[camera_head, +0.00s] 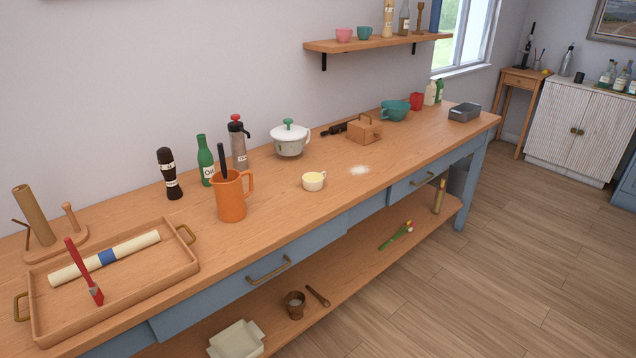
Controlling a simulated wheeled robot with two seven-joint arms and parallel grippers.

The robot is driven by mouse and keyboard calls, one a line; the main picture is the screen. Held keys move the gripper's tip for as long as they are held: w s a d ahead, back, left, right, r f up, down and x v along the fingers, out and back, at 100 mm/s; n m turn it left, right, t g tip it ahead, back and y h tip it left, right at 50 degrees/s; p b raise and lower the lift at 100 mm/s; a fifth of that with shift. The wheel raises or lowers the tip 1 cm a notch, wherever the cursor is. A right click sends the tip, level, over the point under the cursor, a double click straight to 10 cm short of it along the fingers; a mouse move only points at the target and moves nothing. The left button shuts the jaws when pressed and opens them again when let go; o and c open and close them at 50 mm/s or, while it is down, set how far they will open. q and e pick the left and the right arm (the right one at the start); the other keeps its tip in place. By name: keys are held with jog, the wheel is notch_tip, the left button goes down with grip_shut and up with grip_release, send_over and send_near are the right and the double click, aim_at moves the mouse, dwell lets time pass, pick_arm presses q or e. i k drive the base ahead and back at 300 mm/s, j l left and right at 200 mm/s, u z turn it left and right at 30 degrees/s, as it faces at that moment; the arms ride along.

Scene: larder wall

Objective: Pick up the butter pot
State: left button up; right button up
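A small cream-white pot (313,182) with pale yellow contents, which looks like the butter pot, stands upright on the wooden counter near its front edge. It has a small handle on its right side and no lid. Neither of my grippers shows in the head view.
An orange jug (231,200) with a dark handle sticking out stands left of the pot. A white lidded pot (289,140) stands behind it, and white powder (360,170) lies to its right. A wooden tray (110,306) fills the counter's left end. Counter around the pot is clear.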

aim_at(311, 181)
jog(key=i+l+u, duration=0.1)
jog(key=i+l, duration=0.15)
jog(key=i+l+u, duration=0.1)
jog(key=i+l, duration=0.15)
jog(key=i+l+u, duration=0.1)
jog(key=i+l, duration=0.15)
jog(key=i+l+u, duration=0.1)
jog(key=i+l, duration=0.15)
jog(key=l, duration=0.2)
jog(key=i+l+u, duration=0.2)
jog(key=i+l, duration=0.2)
jog(key=l, duration=0.3)
jog(key=i+l+u, duration=0.1)
jog(key=l, duration=0.25)
jog(key=i+l+u, duration=0.1)
jog(key=i+l, duration=0.15)
jog(key=l, duration=0.15)
